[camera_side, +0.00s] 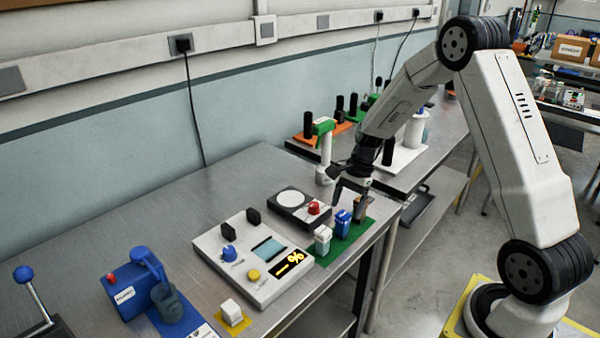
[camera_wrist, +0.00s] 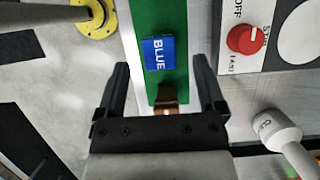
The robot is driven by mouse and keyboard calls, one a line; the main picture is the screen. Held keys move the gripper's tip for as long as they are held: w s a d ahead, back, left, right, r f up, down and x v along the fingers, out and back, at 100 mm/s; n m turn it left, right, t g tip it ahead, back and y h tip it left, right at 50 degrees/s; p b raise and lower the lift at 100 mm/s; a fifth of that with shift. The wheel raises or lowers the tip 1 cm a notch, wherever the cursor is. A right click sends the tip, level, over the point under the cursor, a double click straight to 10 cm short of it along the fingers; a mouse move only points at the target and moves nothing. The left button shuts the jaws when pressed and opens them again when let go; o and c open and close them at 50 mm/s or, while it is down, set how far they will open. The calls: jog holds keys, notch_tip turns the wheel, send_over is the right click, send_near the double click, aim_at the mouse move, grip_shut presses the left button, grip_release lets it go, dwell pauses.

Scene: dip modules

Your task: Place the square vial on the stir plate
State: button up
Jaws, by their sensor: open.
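The stir plate (camera_side: 272,204) is a dark box with a white disc and a red knob, and its corner shows at the right of the wrist view (camera_wrist: 252,62). On a green mat (camera_wrist: 172,18) beside it stand a white-capped vial (camera_side: 322,239), a blue block-like container (camera_side: 343,223) marked BLUE in the wrist view (camera_wrist: 158,52), and a small brown item (camera_wrist: 166,97). I cannot tell for sure which one is the square vial. My gripper (camera_side: 354,194) is open over the mat's far end; in the wrist view its fingers (camera_wrist: 160,70) flank the brown item without visible contact.
A white device (camera_side: 250,258) with knobs and a display stands left of the mat. A white cube (camera_side: 231,312) sits on a yellow pad. Bare bench lies behind the stir plate.

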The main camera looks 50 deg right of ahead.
aim_at(344, 213)
jog(key=shift+a+f, duration=0.1)
jog(key=shift+f, duration=0.15)
jog(key=shift+x, duration=2.45)
jog(key=shift+c, duration=0.2)
grip_shut()
jog(key=shift+r, duration=0.15)
